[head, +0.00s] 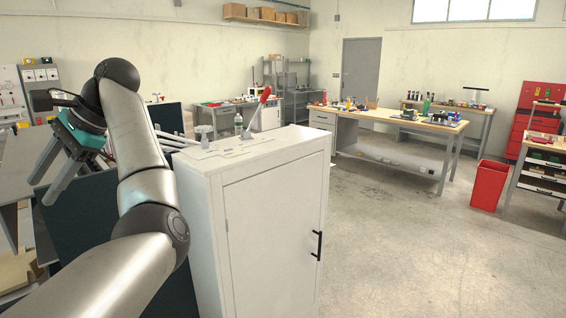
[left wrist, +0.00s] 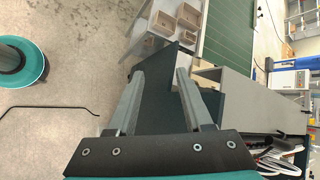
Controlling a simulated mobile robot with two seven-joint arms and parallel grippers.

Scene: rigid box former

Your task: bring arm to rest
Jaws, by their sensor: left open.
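My left arm (head: 150,190) reaches up from the bottom left of the head view and bends over at the top. My left gripper (head: 41,191), with a teal body, hangs at the left with its fingers pointing down and to the left. In the left wrist view the two grey fingers of the left gripper (left wrist: 160,74) are apart, with nothing held between them. A dark panel shows behind and between them. My right gripper is in neither view.
A white cabinet (head: 270,225) with a red-handled lever (head: 257,112) on top stands right of the arm. Dark panels lie close behind the arm. Workbenches (head: 390,118) and a red bin (head: 489,185) stand farther off.

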